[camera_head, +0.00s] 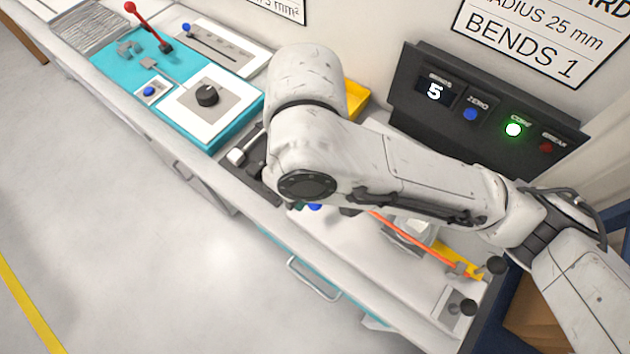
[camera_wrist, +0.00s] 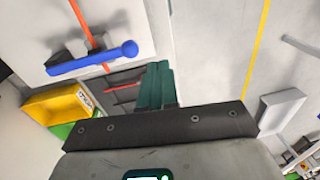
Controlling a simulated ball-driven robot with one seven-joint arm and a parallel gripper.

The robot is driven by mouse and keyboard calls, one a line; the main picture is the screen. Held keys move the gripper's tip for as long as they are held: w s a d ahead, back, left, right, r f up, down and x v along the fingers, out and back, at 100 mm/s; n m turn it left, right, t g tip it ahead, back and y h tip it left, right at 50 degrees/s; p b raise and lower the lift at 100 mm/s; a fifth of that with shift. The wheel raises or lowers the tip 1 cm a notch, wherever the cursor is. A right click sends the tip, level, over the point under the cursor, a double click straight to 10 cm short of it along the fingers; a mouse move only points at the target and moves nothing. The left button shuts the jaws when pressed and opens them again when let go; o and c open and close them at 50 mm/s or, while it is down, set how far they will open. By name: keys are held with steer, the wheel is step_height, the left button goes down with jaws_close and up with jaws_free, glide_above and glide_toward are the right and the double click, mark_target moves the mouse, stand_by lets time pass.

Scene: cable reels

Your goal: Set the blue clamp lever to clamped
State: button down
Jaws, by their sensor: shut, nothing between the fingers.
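The blue clamp lever (camera_wrist: 90,62) shows at the upper left of the wrist view. Its round knob end points right, towards my gripper, and the lever lies across the orange cable (camera_wrist: 80,20) beside a dark clamp block (camera_wrist: 72,48). In the head view only a small blue bit of the lever (camera_head: 314,207) shows below my arm. My gripper (camera_wrist: 159,66) has its teal fingers shut and empty, just right of the knob and apart from it in the picture. In the head view my arm hides the gripper and most of the clamp.
A yellow bin (camera_wrist: 62,104) stands left of my fingers in the wrist view. In the head view a dark panel (camera_head: 485,105) reads 5 bends, with a green light lit. A teal board (camera_head: 110,65) with a red lever and a dial lies at the upper left. Open floor lies in front.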

steer(key=shift+s+a+r, duration=0.35)
steer(key=shift+s+r, duration=0.15)
steer(key=shift+s, duration=0.1)
steer(key=shift+s+a+r, duration=0.35)
steer(key=shift+s+r, duration=0.1)
steer(key=shift+s, duration=0.1)
